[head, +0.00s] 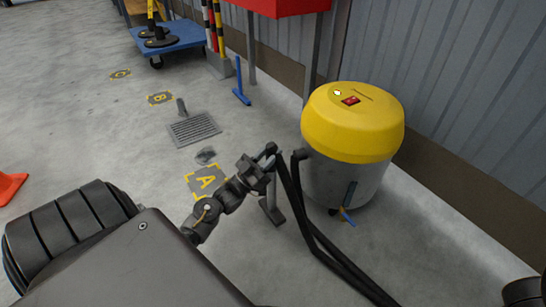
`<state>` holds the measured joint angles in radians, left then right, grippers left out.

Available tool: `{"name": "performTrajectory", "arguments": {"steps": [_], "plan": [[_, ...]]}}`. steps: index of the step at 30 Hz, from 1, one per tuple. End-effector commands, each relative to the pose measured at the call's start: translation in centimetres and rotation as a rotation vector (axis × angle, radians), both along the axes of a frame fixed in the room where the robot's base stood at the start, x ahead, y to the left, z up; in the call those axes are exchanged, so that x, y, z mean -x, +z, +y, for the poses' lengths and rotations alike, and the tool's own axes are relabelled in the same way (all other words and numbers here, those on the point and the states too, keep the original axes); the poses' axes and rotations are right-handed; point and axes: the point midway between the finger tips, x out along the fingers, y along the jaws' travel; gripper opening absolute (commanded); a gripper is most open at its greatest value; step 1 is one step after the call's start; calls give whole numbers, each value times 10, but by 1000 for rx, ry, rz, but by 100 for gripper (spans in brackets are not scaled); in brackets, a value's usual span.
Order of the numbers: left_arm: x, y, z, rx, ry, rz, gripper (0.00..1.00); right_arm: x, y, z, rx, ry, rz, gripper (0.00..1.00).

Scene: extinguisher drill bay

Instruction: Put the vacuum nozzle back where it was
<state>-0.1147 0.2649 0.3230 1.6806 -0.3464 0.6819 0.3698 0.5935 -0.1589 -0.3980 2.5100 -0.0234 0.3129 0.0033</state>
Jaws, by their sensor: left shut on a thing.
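The vacuum (352,125) stands on the floor at the wall, with a yellow top, a red switch and a grey drum. Its black hose (318,245) runs in dark lengths from the drum's left side toward the lower right. My left gripper (264,167) is left of the drum, shut on the dark vacuum nozzle (271,210) at the hose end. The nozzle's flat grey end hangs below the gripper, close to the floor; I cannot tell whether it touches. The fingers are partly hidden by the wrist and hose. My right gripper is not in view.
A floor drain (194,129) and yellow-marked pads, including A (207,180) and B (160,98), lie to the left. A blue trolley (170,40) and a red cabinet (275,5) are at the back. An orange cone (10,187) stands at the left edge. The floor between is mostly clear.

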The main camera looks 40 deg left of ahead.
Motion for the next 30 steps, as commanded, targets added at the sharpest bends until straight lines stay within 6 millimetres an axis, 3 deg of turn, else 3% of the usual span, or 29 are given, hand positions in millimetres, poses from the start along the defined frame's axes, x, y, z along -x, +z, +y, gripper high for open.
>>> {"name": "performTrajectory", "arguments": {"steps": [7,12,25,26,30], "plan": [[-9,-16,-1,0,0,-4,0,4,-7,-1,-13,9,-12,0],[-8,-39,-1,0,0,-4,0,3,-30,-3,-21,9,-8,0],[-8,-41,-1,-1,0,-3,0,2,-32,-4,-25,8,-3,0],[-8,-43,-1,0,0,0,30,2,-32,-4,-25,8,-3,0],[-8,-42,-1,0,0,0,48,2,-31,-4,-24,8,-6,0]]}}
